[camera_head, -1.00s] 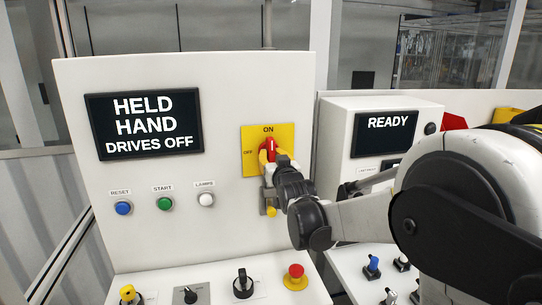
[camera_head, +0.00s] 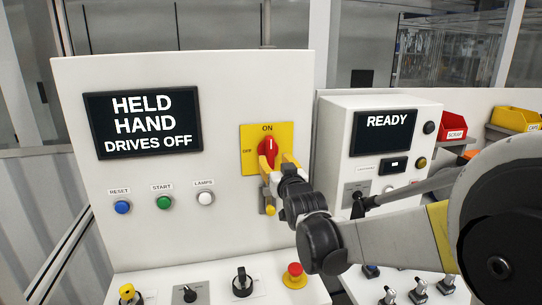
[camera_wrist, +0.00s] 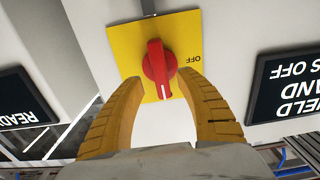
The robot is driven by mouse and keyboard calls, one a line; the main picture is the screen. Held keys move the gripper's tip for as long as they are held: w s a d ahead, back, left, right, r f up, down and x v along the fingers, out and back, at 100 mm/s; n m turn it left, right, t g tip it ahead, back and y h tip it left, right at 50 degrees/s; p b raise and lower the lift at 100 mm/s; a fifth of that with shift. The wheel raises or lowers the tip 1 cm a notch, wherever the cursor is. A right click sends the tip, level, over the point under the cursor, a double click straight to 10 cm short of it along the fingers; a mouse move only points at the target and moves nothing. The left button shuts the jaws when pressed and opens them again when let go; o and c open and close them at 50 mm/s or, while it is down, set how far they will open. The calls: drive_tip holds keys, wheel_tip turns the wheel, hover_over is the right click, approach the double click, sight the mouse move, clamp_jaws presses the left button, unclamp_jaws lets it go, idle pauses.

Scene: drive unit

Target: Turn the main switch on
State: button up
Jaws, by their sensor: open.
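The main switch is a red rotary handle (camera_head: 269,148) on a yellow plate (camera_head: 285,134) marked ON at the top and OFF at the left. The handle stands upright, its white mark at the top end, towards ON. In the wrist view, which is upside down, the red handle (camera_wrist: 158,62) has its white mark at the lower end. My gripper (camera_head: 277,164) is open in front of the plate's lower part. Its yellow fingers (camera_wrist: 160,84) lie either side of the handle's line, with gaps showing. Nothing is held.
A left screen (camera_head: 143,122) reads HELD HAND DRIVES OFF; a right screen (camera_head: 383,132) reads READY. Blue, green and white buttons sit left of the switch. A yellow-collared hasp (camera_head: 270,210) hangs below it. An emergency stop (camera_head: 295,276) and selector knobs stand on the ledge below.

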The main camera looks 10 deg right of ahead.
drive_tip(key=s, duration=0.6)
drive_tip(key=s+f+g+b, duration=1)
drive_tip(key=s+f, duration=1.6)
drive_tip(key=s, duration=0.4)
drive_tip(key=shift+g, duration=0.5)
